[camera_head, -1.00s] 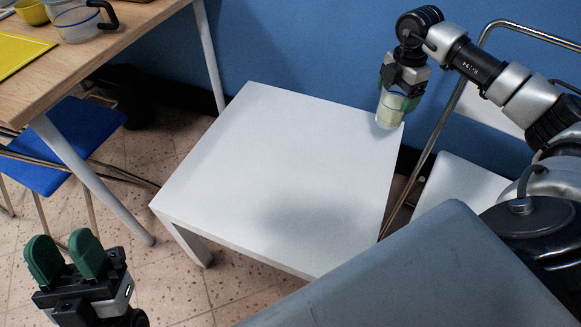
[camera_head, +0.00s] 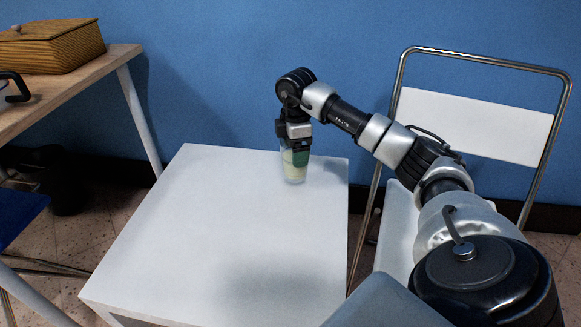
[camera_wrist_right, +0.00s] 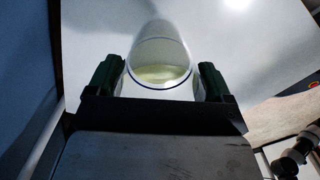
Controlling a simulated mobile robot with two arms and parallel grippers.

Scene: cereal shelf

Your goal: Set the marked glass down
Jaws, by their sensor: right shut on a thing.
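The marked glass (camera_head: 294,176) is a clear tumbler with a dark line around it and pale yellow contents. My right gripper (camera_head: 296,157) points down and is shut on its upper part, over the back right of the white table (camera_head: 215,225). The glass looks upright, its base at or just above the tabletop; I cannot tell if it touches. In the right wrist view the glass (camera_wrist_right: 160,50) sits between the green fingers of the right gripper (camera_wrist_right: 160,82). My left gripper is out of view.
The white tabletop is otherwise bare. A folding chair (camera_head: 475,120) stands to its right, by the blue wall (camera_head: 230,70).

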